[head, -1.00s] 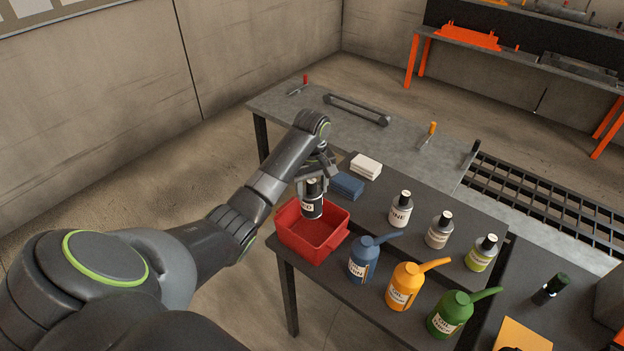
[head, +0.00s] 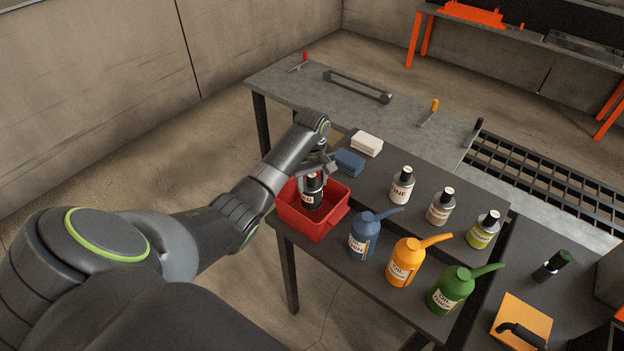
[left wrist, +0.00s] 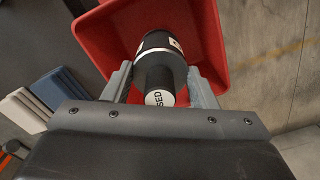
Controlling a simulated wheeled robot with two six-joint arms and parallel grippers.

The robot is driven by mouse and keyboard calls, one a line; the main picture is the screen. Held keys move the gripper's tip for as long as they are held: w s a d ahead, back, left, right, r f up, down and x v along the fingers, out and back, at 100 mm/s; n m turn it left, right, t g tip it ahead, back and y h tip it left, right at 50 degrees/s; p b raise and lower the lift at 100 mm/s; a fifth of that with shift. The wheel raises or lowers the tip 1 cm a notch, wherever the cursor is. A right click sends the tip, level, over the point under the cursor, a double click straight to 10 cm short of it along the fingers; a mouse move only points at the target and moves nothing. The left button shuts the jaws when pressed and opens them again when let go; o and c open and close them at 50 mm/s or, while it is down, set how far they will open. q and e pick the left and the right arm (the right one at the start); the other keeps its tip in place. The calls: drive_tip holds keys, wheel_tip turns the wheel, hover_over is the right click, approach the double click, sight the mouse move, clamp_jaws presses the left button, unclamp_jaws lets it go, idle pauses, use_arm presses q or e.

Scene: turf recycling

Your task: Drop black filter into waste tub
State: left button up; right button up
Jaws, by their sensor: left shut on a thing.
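The black filter (head: 312,194) is a small dark cylinder with a white label band. My left gripper (head: 315,178) is shut on it and holds it upright, partly inside the red waste tub (head: 298,225). In the left wrist view the filter (left wrist: 160,58) sits between the two fingers of my left gripper (left wrist: 162,85), with the red tub (left wrist: 212,45) around and below it. Whether the filter's far end touches the tub floor cannot be told. My right gripper is not in view.
Blue (head: 364,235), orange (head: 406,262) and green (head: 450,290) oil cans stand to the right of the tub on the dark table.

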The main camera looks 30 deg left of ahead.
use_arm(q)
drive_tip(key=o, duration=1.2)
drive_tip(key=shift+r, duration=0.1)
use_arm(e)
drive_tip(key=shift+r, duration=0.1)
